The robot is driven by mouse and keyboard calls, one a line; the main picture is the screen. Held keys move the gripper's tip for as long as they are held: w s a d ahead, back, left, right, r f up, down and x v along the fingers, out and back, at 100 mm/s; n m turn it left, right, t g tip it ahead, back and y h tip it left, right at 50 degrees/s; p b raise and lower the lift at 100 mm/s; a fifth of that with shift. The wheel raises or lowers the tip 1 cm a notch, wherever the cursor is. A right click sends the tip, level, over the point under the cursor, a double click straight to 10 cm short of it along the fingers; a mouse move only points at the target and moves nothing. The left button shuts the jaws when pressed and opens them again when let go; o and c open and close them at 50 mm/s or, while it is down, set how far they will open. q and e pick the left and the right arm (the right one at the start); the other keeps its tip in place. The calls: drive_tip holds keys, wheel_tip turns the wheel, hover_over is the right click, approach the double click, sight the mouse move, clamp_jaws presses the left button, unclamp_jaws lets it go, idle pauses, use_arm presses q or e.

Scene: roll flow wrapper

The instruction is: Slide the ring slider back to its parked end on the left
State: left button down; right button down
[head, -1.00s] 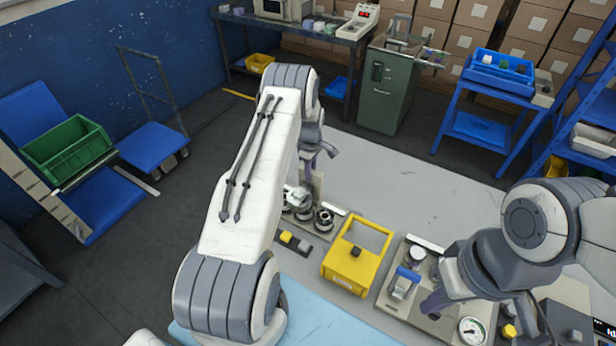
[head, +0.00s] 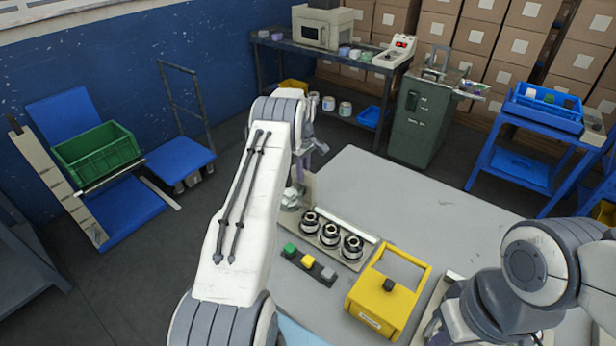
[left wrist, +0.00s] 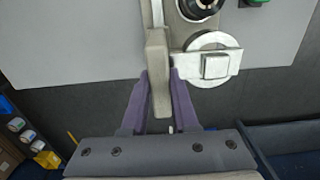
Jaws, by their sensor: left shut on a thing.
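A metal fixture (head: 366,240) with three dark-centred rings (head: 330,234) in a row lies along the bench. A pale upright plate (head: 308,186), apparently the ring slider's handle, stands at the fixture's left end, beyond the rings. My left gripper (left wrist: 160,75) is shut on this plate (left wrist: 158,88) in the left wrist view, a purple finger on each side. A pale disc (left wrist: 207,42) under a metal bracket (left wrist: 216,66) sits just right of the plate. In the head view my left arm partly hides this end. My right gripper is outside the frame.
Green, yellow and grey buttons (head: 308,261) sit in front of the rings. A yellow open-framed box (head: 385,292) stands to their right. The grey bench top (head: 400,200) behind is clear. A green bin (head: 98,155) stands off left.

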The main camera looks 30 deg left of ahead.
use_arm(q)
drive_tip(key=shift+w+a+r, duration=0.1)
drive_tip(key=shift+a+r, duration=0.05)
drive_tip(key=shift+a, duration=0.1)
drive_tip(key=c, duration=0.8)
unclamp_jaws()
drive_tip(key=shift+o, duration=0.6)
drive_tip(key=shift+a, duration=0.1)
drive_tip(key=shift+r, duration=0.1)
wheel_tip(320, 180, up, 9)
drive_tip(key=b, duration=0.3)
drive_tip(key=shift+r, duration=0.55)
